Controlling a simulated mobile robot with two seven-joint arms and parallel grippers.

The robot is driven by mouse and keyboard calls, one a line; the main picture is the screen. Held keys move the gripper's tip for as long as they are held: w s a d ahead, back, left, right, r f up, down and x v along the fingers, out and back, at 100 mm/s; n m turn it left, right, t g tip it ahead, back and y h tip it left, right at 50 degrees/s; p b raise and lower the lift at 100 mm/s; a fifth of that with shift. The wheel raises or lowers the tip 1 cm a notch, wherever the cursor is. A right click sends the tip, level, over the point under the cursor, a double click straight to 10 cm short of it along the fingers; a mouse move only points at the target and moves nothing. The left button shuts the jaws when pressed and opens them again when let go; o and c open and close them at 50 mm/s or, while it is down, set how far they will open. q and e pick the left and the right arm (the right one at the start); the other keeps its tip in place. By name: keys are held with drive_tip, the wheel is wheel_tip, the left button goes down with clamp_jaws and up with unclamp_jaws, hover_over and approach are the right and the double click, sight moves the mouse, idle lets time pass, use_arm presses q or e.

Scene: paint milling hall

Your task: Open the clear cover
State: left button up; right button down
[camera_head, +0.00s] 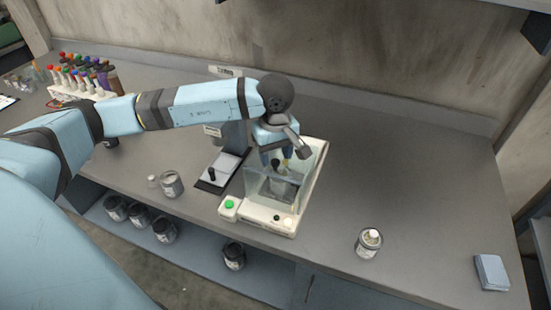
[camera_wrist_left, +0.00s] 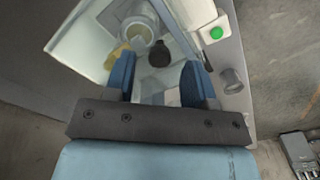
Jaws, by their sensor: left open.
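The clear cover (camera_head: 260,186) stands on a cream bench machine (camera_head: 268,220) and its see-through panels surround a grey metal part. In the left wrist view the cover (camera_wrist_left: 82,48) shows as pale, see-through panels. A dark knob (camera_wrist_left: 159,54) shows there just ahead of the gap between my fingers. My left gripper (camera_wrist_left: 160,78) is open and empty. In the head view the left gripper (camera_head: 276,156) points down over the cover's top. I cannot tell whether its fingers touch the knob. My right gripper is not in view.
The machine has a green button (camera_head: 229,204) at its front left corner. A black-and-white device (camera_head: 222,168) and an open can (camera_head: 171,184) stand to its left. The bench's back right is clear.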

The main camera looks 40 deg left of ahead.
sight(282, 168)
use_arm(q)
drive_tip(key=shift+f, duration=1.35)
